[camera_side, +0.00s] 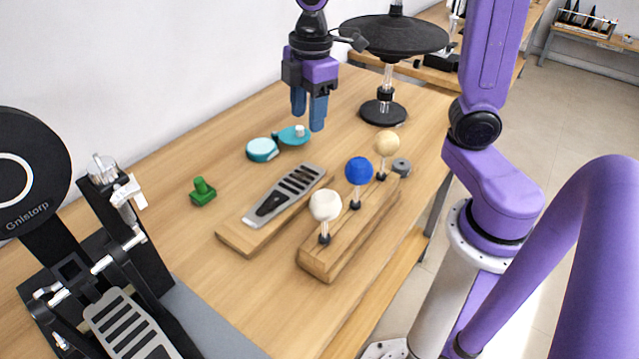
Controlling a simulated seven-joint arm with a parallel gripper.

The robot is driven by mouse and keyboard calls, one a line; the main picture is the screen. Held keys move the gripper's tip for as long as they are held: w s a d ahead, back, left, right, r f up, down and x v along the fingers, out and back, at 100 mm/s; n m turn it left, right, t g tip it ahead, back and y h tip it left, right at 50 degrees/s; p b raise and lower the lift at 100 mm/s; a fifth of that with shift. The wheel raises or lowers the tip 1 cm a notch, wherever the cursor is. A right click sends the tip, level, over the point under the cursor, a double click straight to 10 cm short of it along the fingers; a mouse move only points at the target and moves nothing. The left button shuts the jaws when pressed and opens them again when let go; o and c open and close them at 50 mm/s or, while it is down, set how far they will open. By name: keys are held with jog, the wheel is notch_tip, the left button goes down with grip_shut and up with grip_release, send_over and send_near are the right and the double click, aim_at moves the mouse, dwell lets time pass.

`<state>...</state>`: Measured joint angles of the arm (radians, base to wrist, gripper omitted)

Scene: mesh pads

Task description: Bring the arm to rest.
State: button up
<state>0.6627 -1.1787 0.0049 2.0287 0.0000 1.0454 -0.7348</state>
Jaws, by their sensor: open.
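My gripper (309,108) hangs fingers-down at the upper middle of the side view, with its two blue fingers apart and nothing visible between them. It is over the back part of the wooden table (185,247). A teal round piece (262,150) lies on the table to its lower left. A second teal piece with a pale knob (294,136) lies just below the fingers in the picture. Whether the fingers are clear of that piece in height is hard to judge from this one view.
A wooden block (346,238) holds white, blue and tan balls on stems. A grey slotted plate (285,194) lies on a board beside it. A green piece (203,191), a black pedal machine (120,290), a dark disc on a stand (394,36) and a grey knob (401,166) stand around.

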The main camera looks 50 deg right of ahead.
jog(key=shift+m, duration=0.5)
jog(key=s, duration=0.3)
jog(key=s+a+f, duration=0.1)
jog(key=s, duration=0.7)
jog(key=shift+s+a+f, duration=0.15)
jog(key=shift+s+a, duration=0.05)
jog(key=s+d+f, duration=0.2)
jog(key=s+f, duration=0.1)
jog(key=s, duration=0.5)
jog(key=shift+d+f+m, duration=0.15)
jog(key=shift+m, duration=0.25)
